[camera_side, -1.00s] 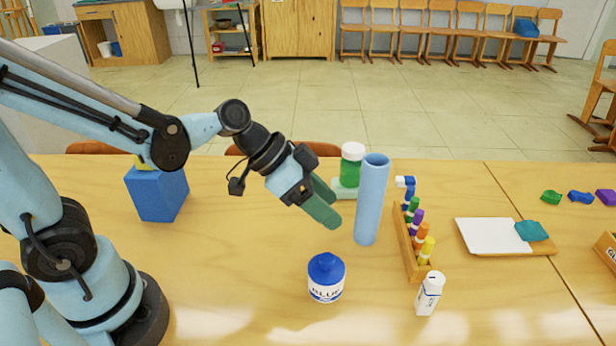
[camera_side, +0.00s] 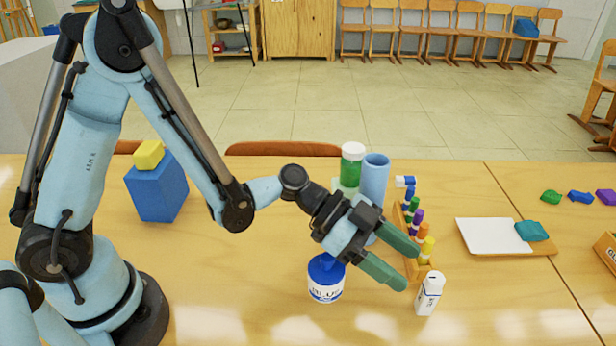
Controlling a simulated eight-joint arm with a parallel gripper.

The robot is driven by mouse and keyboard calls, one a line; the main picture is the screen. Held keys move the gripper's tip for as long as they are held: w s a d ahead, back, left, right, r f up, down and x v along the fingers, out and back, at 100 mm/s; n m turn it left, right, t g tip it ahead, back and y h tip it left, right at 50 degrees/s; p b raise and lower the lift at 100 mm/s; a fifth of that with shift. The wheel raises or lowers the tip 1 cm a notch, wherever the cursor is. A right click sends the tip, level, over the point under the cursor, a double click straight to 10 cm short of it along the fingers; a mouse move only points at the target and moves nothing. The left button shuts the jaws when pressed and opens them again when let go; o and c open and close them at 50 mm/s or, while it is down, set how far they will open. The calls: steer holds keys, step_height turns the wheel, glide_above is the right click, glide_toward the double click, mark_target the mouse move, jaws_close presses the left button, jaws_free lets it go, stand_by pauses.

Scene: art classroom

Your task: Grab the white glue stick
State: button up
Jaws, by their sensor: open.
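The white glue stick (camera_side: 429,294) stands upright on the table at the front right of centre, with dark lettering on its side. My gripper (camera_side: 412,268) is open and empty, its two green fingers pointing right and down towards the glue stick. The fingertips are apart from it, a little above and to its left in the picture. The glue stick is in plain view.
A blue-lidded paint jar (camera_side: 326,281) stands just below my gripper. A wooden rack (camera_side: 420,271) of coloured markers is close behind the glue stick. A blue tube (camera_side: 374,176) and a green jar (camera_side: 351,166) stand behind my gripper. The table right of the glue stick is clear.

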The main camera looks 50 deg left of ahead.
mark_target(432, 284)
steer(key=shift+x, duration=3.45)
steer(key=shift+w+a+f, duration=0.1)
steer(key=shift+w+a, duration=0.05)
steer(key=shift+c, duration=0.2)
steer(key=c, duration=0.9)
